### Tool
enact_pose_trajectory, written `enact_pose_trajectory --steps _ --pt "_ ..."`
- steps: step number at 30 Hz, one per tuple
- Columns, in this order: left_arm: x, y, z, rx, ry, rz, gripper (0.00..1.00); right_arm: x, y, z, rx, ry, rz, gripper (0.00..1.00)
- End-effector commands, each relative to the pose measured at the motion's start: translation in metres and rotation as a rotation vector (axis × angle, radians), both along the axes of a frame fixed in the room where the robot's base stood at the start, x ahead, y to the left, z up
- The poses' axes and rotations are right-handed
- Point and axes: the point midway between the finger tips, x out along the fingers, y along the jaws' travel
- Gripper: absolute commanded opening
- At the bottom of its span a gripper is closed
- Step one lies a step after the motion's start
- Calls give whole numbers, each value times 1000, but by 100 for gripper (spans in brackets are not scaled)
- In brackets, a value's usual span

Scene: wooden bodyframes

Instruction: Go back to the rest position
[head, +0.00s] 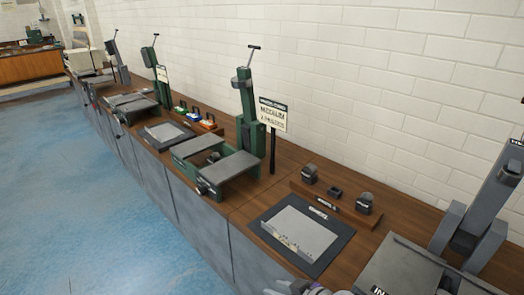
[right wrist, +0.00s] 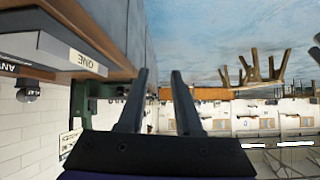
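My right gripper (right wrist: 160,80) shows in the right wrist view with its two dark fingers apart and nothing between them. It points out over the room, beside the counter edge. In the head view only a small grey part of the right gripper (head: 300,287) shows at the bottom edge, in front of the counter. My left gripper is in neither view.
A long wooden counter (head: 240,205) runs along a white brick wall. It carries green and grey machines (head: 247,110), a sign (head: 272,114), a dark mat with a grey plate (head: 300,232) and small blocks (head: 335,192). Blue floor (head: 75,205) is clear at left.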

Motion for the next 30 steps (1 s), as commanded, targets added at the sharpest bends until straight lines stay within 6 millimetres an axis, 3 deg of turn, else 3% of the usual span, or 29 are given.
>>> enact_pose_trajectory --steps 1,5,9,13,15,30 --pt "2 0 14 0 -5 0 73 -14 -10 11 -19 43 -34 34" --pt "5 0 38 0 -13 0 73 -53 -39 21 -73 176 -163 34" --pt "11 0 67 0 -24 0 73 -97 -82 33 -145 305 -367 34" --pt "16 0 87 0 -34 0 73 -126 -115 41 -196 368 -541 34" --pt "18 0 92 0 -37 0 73 -134 -127 43 -211 383 -607 34" --pt "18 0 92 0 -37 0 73 -134 -127 43 -211 383 -607 34"
